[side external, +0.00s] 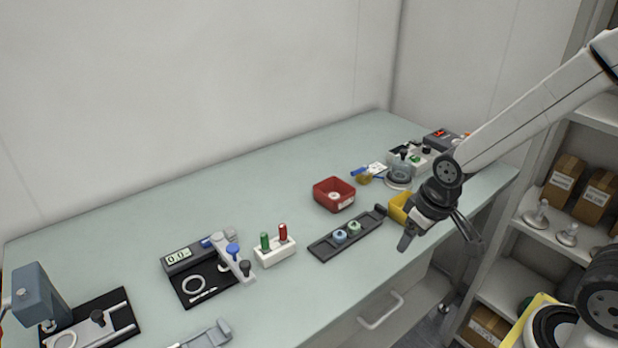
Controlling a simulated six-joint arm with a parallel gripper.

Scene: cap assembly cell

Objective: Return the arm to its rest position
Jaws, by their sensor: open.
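My arm reaches in from the right, and my gripper (436,244) hangs over the front edge of the table at the right. Its dark fingers are apart, with nothing visible between them. It is in front of a yellow bin (399,208), which it partly hides. A dark rail-shaped fixture (322,250) lies on the table to the left of my gripper. It carries two small round parts, one bluish (340,236) and one greenish (354,226).
A red bin (333,194) stands behind the fixture. A white block with a green and a red handle (275,252) and a gauge station (190,258) are left of it. A press (40,295) stands far left. Shelves with boxes (562,180) are at the right. The table's back middle is clear.

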